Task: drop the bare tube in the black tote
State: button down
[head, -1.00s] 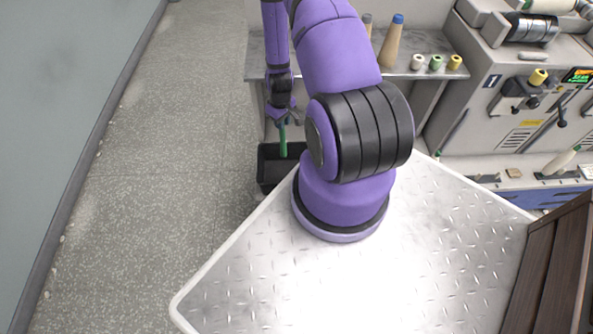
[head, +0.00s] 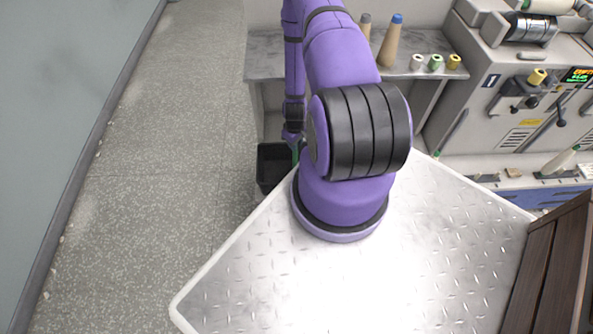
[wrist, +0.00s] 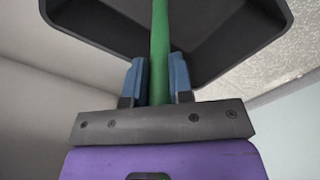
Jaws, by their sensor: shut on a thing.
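The bare tube is green and slim; in the wrist view the tube (wrist: 160,45) stands lengthwise between the two blue finger pads of my gripper (wrist: 159,80), which is shut on it. In the head view only a thin strip of the tube (head: 295,152) shows beside my arm. The black tote (head: 272,168) stands on the floor left of my base, partly hidden by my arm. In the wrist view the tote (wrist: 85,22) opens around the far part of the tube. Whether the tube touches the tote's bottom cannot be told.
A grey side table (head: 263,68) behind the tote carries a tan cone (head: 390,42) and several small spools. A winding machine (head: 510,100) stands to the right. The speckled floor (head: 170,150) left of the tote is clear.

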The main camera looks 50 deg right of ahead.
jog(key=shift+f, duration=0.6)
jog(key=c, duration=0.9)
grip_release()
jog(key=shift+r, duration=0.1)
notch_tip(320, 180, up, 11)
jog(key=shift+f, duration=0.15)
